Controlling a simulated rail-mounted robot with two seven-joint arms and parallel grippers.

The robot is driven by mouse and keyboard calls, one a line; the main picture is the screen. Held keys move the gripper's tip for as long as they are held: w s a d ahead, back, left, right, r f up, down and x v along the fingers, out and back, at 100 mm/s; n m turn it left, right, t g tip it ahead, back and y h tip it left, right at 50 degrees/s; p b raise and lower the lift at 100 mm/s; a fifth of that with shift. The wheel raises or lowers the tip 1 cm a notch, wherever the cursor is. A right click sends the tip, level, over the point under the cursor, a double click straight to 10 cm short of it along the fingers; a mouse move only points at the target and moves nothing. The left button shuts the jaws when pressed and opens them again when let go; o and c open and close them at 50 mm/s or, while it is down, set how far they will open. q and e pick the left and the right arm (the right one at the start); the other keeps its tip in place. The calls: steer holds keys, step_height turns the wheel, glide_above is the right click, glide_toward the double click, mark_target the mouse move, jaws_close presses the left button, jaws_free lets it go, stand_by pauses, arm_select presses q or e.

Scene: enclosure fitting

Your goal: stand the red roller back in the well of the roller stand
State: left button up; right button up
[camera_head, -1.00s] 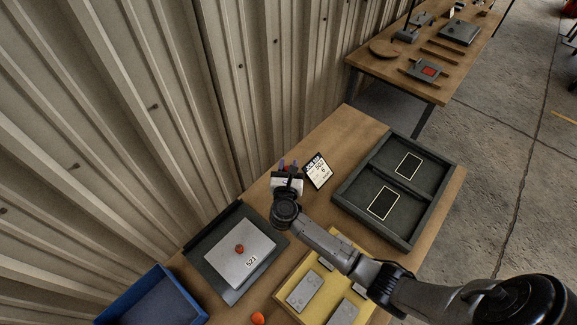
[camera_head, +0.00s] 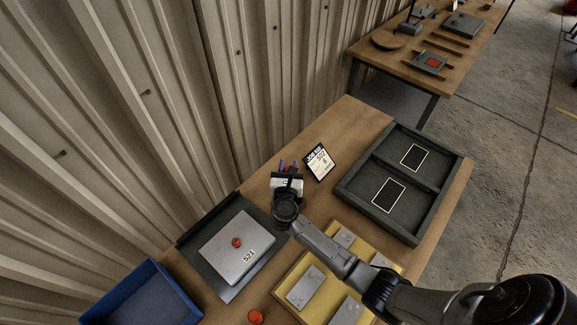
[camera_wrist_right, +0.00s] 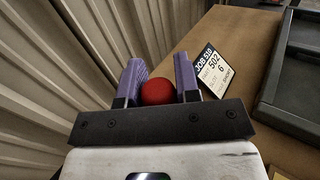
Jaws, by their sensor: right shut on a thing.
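The red roller (camera_wrist_right: 157,92) shows as a rounded red end between the two purple fingers of my right gripper (camera_wrist_right: 158,85) in the right wrist view. The right gripper is shut on it. In the head view my right gripper (camera_head: 289,166) is over the back edge of the table, beside the job card, with a bit of red between its fingers. The roller's lower part is hidden by the gripper. I cannot make out the roller stand; the gripper and wrist cover the spot under them. My left gripper is not in view.
A job card (camera_head: 320,161) stands close right of the gripper. A dark two-compartment tray (camera_head: 372,207) lies farther right. A grey plate (camera_head: 228,262) numbered 521, a blue bin (camera_head: 183,295), a yellow tray (camera_head: 318,309) and an orange-red ball (camera_head: 255,317) are nearer. The corrugated wall is behind.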

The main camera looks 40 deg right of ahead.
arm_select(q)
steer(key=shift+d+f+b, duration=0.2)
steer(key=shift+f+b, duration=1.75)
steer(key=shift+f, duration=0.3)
arm_select(e)
steer(key=shift+f, duration=2.35)
arm_select(q)
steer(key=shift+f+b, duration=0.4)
steer(key=shift+b, duration=0.05)
arm_select(e)
steer(key=shift+f, duration=0.45)
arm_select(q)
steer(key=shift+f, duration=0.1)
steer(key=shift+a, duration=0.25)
arm_select(e)
steer(key=shift+f, duration=0.15)
steer(key=o, duration=0.8)
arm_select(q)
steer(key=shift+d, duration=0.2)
arm_select(e)
steer(key=shift+o, duration=1.3)
steer(key=shift+s, duration=0.1)
